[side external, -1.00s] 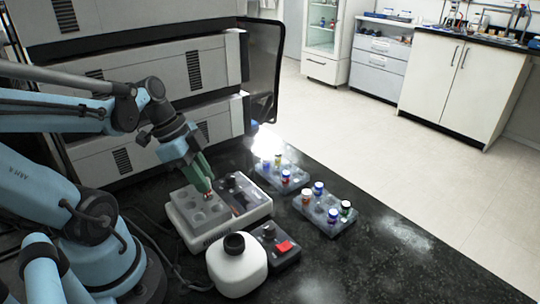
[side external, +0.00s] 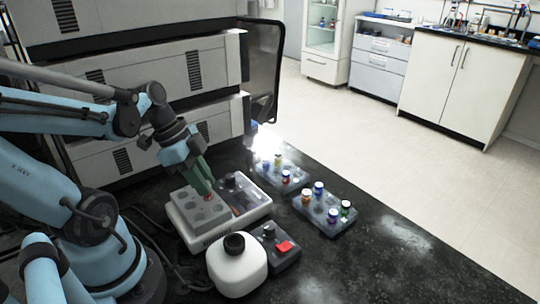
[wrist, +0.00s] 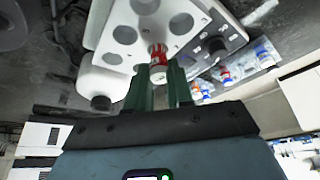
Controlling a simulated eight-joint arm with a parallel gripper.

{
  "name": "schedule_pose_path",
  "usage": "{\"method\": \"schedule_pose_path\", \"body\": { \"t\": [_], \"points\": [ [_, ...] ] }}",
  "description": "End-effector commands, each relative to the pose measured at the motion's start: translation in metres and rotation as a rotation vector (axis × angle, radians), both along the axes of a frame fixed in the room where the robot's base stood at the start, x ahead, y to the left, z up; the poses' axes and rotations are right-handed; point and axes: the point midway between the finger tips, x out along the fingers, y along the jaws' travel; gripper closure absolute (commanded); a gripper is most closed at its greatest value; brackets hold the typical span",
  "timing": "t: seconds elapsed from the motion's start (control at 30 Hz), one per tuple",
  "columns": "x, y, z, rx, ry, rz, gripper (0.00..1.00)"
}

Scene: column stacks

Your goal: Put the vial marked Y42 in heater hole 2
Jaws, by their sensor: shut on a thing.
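My gripper (side external: 208,190) points down at the right back part of the grey heater block (side external: 186,219). It is shut on a vial, which is mostly hidden in the side view. In the wrist view the vial (wrist: 158,54) shows red and white at the fingertips (wrist: 166,72), in front of the holed block face (wrist: 120,44). I cannot read its marking, nor the hole numbers. The vial is at or close to the block top; I cannot tell whether its lower end is inside a hole. The other visible block holes look empty.
Two clear racks with capped vials, a rear one (side external: 297,185) and a front one (side external: 342,229), stand right of the heater. A white bottle (side external: 236,270) with a black cap and a dark box (side external: 286,257) with a red patch stand in front. The right bench is clear.

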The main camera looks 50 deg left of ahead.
Motion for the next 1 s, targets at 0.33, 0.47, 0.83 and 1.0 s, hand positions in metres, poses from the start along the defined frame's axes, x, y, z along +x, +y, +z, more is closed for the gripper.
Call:
{"method": "schedule_pose_path", "body": {
  "t": [0.33,0.47,0.83,1.0],
  "points": [
    [0.0,0.0,-0.009,0.0,0.0,0.0,1.0],
    [0.0,0.0,-0.012,0.0,0.0,0.0,1.0],
    [0.0,0.0,-0.013,0.0,0.0,0.0,0.67],
    [0.0,0.0,-0.013,0.0,0.0,0.0,0.49]
  ]
}}
